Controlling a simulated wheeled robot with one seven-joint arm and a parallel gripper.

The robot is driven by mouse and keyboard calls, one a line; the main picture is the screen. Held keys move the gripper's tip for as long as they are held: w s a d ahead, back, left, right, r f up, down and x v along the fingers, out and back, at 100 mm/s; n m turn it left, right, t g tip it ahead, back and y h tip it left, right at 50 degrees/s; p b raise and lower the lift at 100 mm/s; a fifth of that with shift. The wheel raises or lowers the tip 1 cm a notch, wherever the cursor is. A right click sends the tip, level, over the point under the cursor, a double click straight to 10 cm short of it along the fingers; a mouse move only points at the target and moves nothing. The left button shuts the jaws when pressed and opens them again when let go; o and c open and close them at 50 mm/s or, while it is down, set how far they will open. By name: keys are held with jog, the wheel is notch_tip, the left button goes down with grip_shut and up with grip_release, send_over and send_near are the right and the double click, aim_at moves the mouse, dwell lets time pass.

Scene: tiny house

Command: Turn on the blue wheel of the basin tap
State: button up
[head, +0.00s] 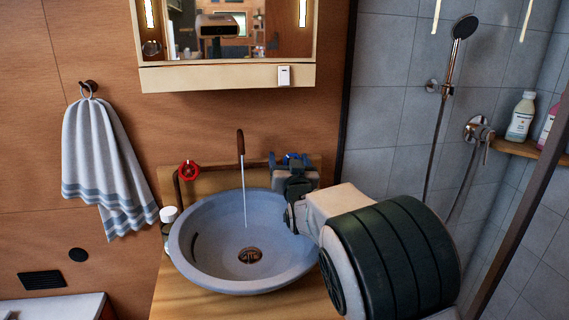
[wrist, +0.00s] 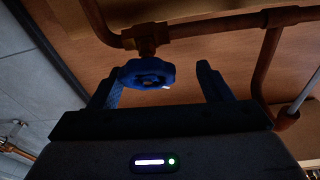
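The blue wheel (wrist: 147,73) of the tap sits on a copper pipe in the wrist view, between my two fingers and closer to the left one. My gripper (wrist: 158,71) is open around it, with a clear gap on the right; I cannot tell whether the left finger touches it. In the head view my gripper (head: 291,170) is behind the basin's right rim and hides most of the blue wheel (head: 293,157). The red wheel (head: 189,170) is at the left. A thin pale stream runs from the copper spout (head: 240,142) into the basin (head: 205,258).
A small white bottle (head: 168,214) stands left of the basin. The mirror cabinet (head: 205,77) hangs above, and a towel (head: 98,160) hangs at the left. The shower (head: 463,28) is at the right. Copper pipes (wrist: 237,20) run close to my fingers.

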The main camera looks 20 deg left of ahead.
jog(key=shift+w+d+f, duration=0.15)
jog(key=shift+w+d, duration=0.1)
jog(key=shift+d, duration=0.05)
jog(key=shift+s+d, duration=0.1)
jog(key=v, duration=0.7)
jog(key=shift+s+b, duration=0.25)
jog(key=shift+b, duration=0.2)
